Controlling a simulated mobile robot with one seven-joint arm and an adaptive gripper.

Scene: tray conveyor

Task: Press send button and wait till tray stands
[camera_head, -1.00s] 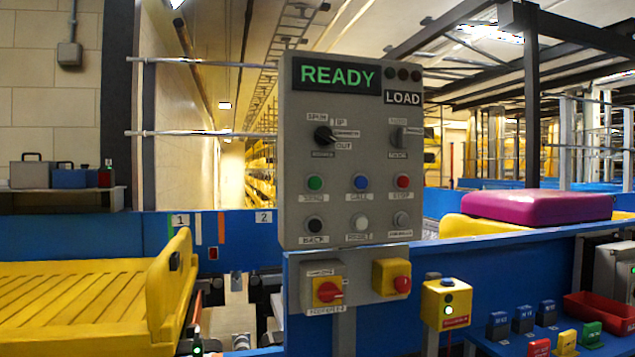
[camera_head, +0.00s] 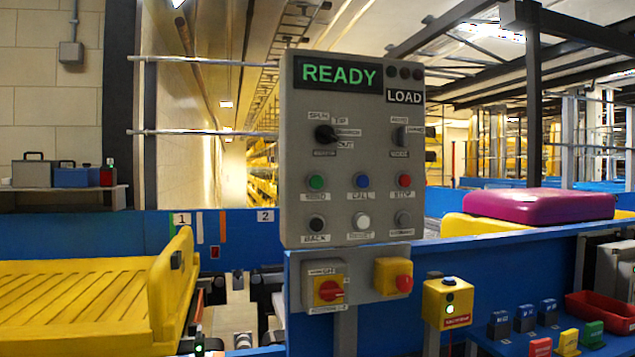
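The grey control panel (camera_head: 335,222) stands upright in the middle of the head view, with a green READY on its display (camera_head: 338,74) and a LOAD label (camera_head: 404,96) beside it. The green button (camera_head: 316,182) at the left of the upper button row has a small label below it that seems to read SEND. A blue button (camera_head: 361,181) and a red button (camera_head: 404,181) sit to its right. The yellow slatted tray (camera_head: 75,300) rests at the lower left, near the mark 1. My gripper is not in view.
A yellow button box (camera_head: 447,303) and a red rotary switch (camera_head: 329,291) are below the panel. A purple case (camera_head: 540,204) sits behind the blue barrier at the right. Small coloured blocks and a red bin (camera_head: 600,309) are at the lower right. A gap lies right of the tray.

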